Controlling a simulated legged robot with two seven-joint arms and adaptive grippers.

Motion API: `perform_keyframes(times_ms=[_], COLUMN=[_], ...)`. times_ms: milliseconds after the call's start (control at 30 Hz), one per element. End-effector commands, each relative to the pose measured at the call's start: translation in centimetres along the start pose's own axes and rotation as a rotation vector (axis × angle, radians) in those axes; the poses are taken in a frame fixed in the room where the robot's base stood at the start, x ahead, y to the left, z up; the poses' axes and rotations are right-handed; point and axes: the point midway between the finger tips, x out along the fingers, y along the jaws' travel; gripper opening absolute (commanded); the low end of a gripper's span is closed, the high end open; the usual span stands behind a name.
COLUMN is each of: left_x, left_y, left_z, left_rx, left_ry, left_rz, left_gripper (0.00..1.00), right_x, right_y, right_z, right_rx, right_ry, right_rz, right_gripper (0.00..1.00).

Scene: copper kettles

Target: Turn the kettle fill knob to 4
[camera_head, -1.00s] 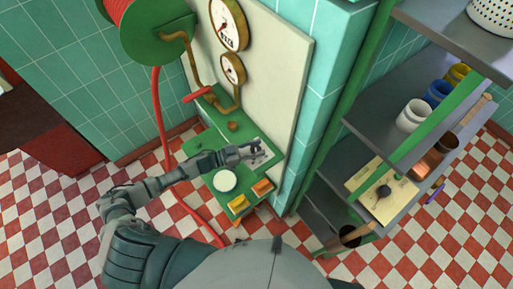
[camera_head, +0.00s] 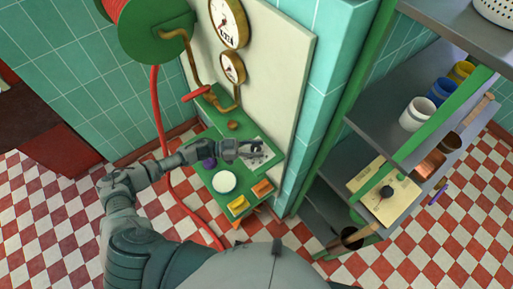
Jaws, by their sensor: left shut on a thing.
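My left gripper (camera_head: 256,151) reaches over the green control panel (camera_head: 205,178) from the left. Its fingers are shut on a small dark knob at the pale dial plate (camera_head: 267,158). The fingers hide most of the knob and part of the plate, so I cannot read where the knob points. The marks on the plate are too small to read. My right gripper is not in view.
The panel also has a white round disc (camera_head: 224,181), a yellow button (camera_head: 239,204), an orange button (camera_head: 262,188) and a purple knob (camera_head: 209,162). Two gauges stand above, with a red-handled valve (camera_head: 196,93). A shelf (camera_head: 385,120) stands to the right.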

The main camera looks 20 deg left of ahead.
Motion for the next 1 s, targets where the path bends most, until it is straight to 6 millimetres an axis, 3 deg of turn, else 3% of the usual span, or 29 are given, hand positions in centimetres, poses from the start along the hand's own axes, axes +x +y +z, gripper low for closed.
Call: perform_keyframes(times_ms=[33,67,167,567,1000], left_x=[-0.1,-0.1,0.0,-0.7,-9.6], left_y=[-0.2,-0.2,-0.2,0.0,-0.2], left_z=[-0.1,-0.1,-0.1,0.0,0.2], left_rx=[0.002,0.002,0.002,0.001,-0.001], left_ry=[-0.001,-0.001,0.000,-0.001,-0.002], left_rz=[-0.005,-0.005,-0.005,-0.003,-0.005], left_gripper=[0.06,0.43,0.67,0.67,0.67], right_x=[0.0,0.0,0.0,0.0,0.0], right_y=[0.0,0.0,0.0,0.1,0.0], right_z=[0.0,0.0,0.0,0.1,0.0], right_rx=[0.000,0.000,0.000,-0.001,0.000], right_ry=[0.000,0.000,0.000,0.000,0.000], right_rz=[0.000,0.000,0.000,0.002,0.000], right_gripper=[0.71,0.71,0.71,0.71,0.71])
